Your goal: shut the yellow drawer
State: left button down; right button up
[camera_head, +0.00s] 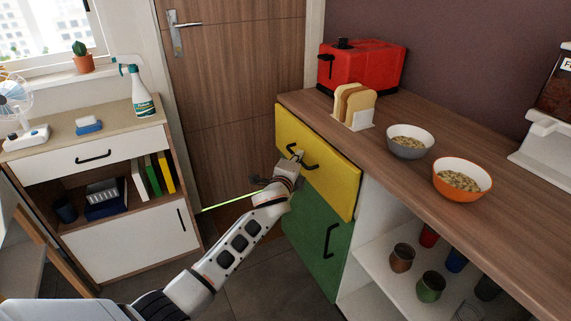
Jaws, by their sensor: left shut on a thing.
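The yellow drawer (335,185) is the upper front of the wooden-topped counter, just under its left end. Its dark curved handle (309,165) sits near the middle of the front. My left gripper (296,158) is at the left part of this handle and shut on it. The wrist hides part of the drawer's lower left. The drawer front looks close to the counter edge, but I cannot tell exactly how far it stands out. My right gripper is not in view.
A green front (314,238) with a dark handle is below the drawer. Open shelves with several cups (402,257) are to its right. A red toaster (362,66), bread slices (354,104) and two bowls (410,141) stand on the counter. A white cabinet (130,244) stands left.

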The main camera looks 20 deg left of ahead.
pick_arm(q)
jog(key=shift+w+d, duration=0.7)
jog(key=shift+w, duration=0.1)
jog(key=shift+r, duration=0.1)
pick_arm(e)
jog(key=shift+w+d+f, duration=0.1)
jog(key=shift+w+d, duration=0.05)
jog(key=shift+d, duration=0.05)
pick_arm(q)
jog(key=shift+r, duration=0.1)
jog(key=c, duration=2.4)
grip_release()
jog(key=shift+w+d, duration=0.1)
jog(key=shift+c, duration=0.2)
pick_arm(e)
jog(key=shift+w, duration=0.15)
pick_arm(q)
jog(key=shift+s, duration=0.45)
jog(key=s+r, duration=0.1)
jog(key=s, duration=1)
jog(key=shift+d+r, duration=0.25)
jog(key=shift+d, duration=0.2)
jog(key=shift+r, duration=0.1)
